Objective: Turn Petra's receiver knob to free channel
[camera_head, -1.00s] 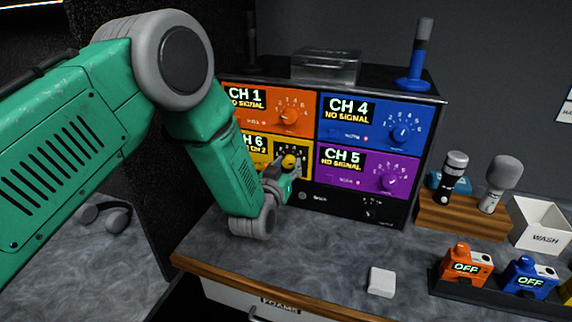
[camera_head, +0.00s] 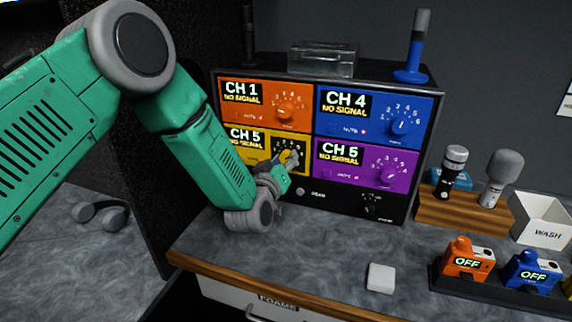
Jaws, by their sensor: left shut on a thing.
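All four displays show NO SIGNAL. I cannot read any owner's name. My left gripper (camera_head: 286,163) is shut on the yellow receiver's knob (camera_head: 290,156), which it partly hides. My forearm covers the left edge of the yellow panel. My right gripper is not in view.
A white block (camera_head: 381,280) lies on the grey counter (camera_head: 320,258). To the right are a wooden microphone stand (camera_head: 465,219), a WASH box (camera_head: 545,239) and orange (camera_head: 466,260) and blue (camera_head: 530,272) packs reading OFF. Headphones (camera_head: 101,214) lie left.

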